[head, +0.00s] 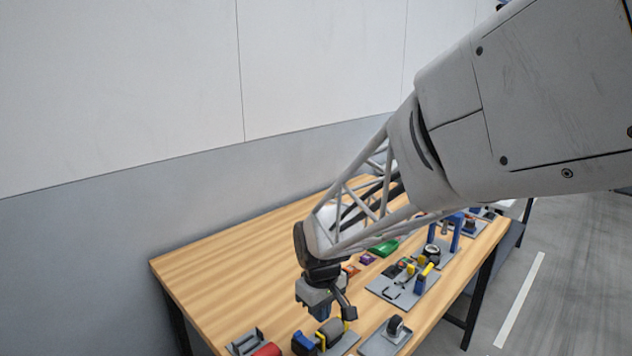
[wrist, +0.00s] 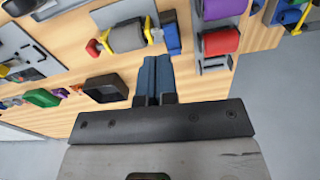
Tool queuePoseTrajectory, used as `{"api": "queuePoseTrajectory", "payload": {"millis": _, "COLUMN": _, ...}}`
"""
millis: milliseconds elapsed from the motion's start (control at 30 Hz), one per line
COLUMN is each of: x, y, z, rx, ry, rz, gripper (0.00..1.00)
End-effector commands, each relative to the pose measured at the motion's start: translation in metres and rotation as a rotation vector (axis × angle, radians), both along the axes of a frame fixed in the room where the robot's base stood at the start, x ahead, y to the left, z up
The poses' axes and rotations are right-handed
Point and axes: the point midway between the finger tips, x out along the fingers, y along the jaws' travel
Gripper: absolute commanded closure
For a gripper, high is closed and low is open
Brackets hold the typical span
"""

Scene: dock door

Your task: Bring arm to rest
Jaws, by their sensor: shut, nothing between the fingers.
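My arm reaches in from the upper right of the head view, over a wooden workbench (head: 205,262). My gripper (head: 349,313) hangs at the arm's end above the front part of the bench. In the wrist view my gripper (wrist: 154,62) shows two blue fingers side by side, shut, with nothing between them. Below and beyond the fingertips is a grey roll with yellow and blue ends (wrist: 127,37). I cannot tell the exact gap between the fingers and the bench items.
A grey plate with tools (head: 402,290), a blue stand (head: 455,235), a green piece (head: 383,248) and a red cylinder (head: 267,350) are on the bench. The bench's left part is bare. A wall (head: 120,130) runs behind; open floor (head: 570,270) lies right.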

Motion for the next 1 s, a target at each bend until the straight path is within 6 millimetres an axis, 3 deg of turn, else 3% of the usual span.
{"api": "queuePoseTrajectory", "payload": {"millis": 200, "x": -0.032, "y": -0.044, "z": 0.037, "rx": 0.014, "ry": -0.040, "rz": -0.131, "gripper": 1.00}}
{"api": "queuePoseTrajectory", "payload": {"millis": 500, "x": -0.090, "y": -0.100, "z": 0.078, "rx": 0.033, "ry": -0.094, "rz": -0.327, "gripper": 1.00}}
{"api": "queuePoseTrajectory", "payload": {"millis": 1000, "x": -0.195, "y": -0.165, "z": 0.111, "rx": 0.067, "ry": -0.180, "rz": -0.636, "gripper": 1.00}}
